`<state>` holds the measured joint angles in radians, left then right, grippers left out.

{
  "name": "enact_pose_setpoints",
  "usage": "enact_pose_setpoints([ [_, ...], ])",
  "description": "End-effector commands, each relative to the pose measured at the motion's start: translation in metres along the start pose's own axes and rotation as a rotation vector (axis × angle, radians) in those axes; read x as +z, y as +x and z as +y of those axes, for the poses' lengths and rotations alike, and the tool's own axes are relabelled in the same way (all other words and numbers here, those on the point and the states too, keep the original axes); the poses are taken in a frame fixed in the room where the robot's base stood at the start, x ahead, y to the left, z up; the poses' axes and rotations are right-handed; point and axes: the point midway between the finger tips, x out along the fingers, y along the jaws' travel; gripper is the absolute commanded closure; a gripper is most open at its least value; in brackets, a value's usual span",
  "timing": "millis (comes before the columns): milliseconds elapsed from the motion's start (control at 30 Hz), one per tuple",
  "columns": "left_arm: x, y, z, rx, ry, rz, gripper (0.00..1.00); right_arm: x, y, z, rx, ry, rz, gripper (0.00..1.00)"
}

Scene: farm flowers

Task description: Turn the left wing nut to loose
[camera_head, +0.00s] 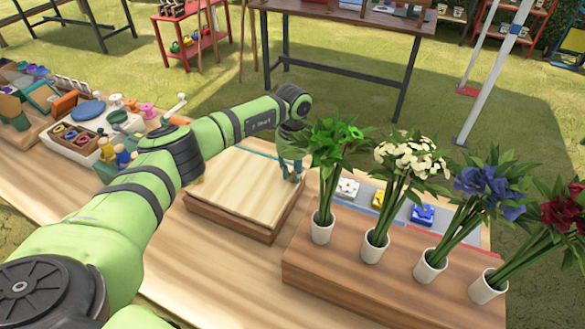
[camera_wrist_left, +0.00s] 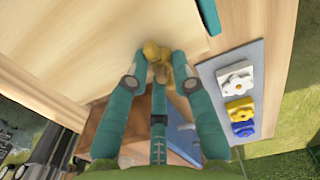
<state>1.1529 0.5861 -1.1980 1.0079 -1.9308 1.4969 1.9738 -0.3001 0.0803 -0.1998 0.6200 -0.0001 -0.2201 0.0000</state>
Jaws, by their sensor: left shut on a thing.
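A flat wooden press with a pale top board (camera_head: 240,190) lies on the wooden table. In the head view my left gripper (camera_head: 291,168) points down at the board's right edge, and the nut there is hidden. In the left wrist view a yellow wing nut (camera_wrist_left: 156,50) sits at the board's edge between the teal-and-grey fingertips of that gripper (camera_wrist_left: 158,72), which are shut on it. A small yellowish part (camera_head: 197,181) shows at the board's left edge, mostly behind my arm; I cannot tell its shape. My right gripper is out of view.
White cups with green, white, blue and red flowers (camera_head: 409,160) stand on a wooden block (camera_head: 345,275) close to my left gripper. White, yellow and blue blocks (camera_head: 423,214) lie on a grey tray behind. Tools and jars crowd the table's left.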

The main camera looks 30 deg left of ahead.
Motion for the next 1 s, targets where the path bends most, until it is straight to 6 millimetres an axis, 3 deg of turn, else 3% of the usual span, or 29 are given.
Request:
enact_pose_setpoints([
  [600, -0.0024, 0.0001, -0.0008, -0.003, -0.04, 0.005, 1.0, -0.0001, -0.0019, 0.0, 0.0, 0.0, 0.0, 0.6],
  [633, -0.0023, 0.0, -0.0008, -0.003, -0.04, 0.005, 0.67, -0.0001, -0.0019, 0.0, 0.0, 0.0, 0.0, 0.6],
  [667, -0.0023, 0.0, -0.0009, -0.004, -0.04, 0.005, 0.55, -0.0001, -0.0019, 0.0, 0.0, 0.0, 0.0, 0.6],
  [1000, -0.0005, -0.0013, -0.0008, -0.003, -0.04, 0.001, 0.54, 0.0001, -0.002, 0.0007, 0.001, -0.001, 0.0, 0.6],
])
